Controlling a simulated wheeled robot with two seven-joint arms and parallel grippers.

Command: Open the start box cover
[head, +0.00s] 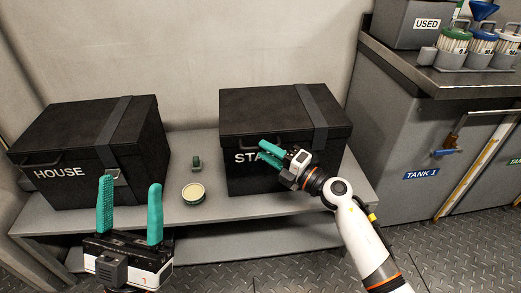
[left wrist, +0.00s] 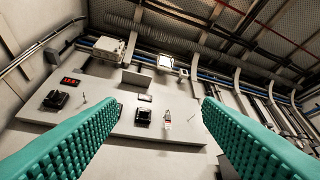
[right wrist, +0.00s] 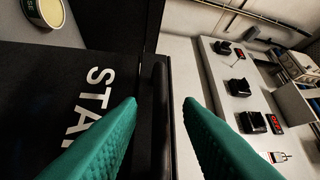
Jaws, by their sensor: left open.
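The start box (head: 240,180) is a black box with a strapped lid (head: 262,110) on the grey bench; the lid looks closed. White letters "STA" show on its front, the rest hidden by my right gripper. My right gripper (head: 262,150) is at the front of this box, just below the lid edge. In the right wrist view its teal fingers stand apart, with the black handle bar (right wrist: 158,105) in the gap between them; I see no clear contact. My left gripper (head: 131,212) is open and empty, fingers up, in front of the bench's left part.
A black box marked HOUSE (head: 60,172) stands on the left. A small green object (head: 196,163) and a round yellow-topped tin (head: 193,193) sit between the boxes. On the right are a tank cabinet (head: 400,150), a USED bin (head: 420,25) and lidded jars (head: 455,42).

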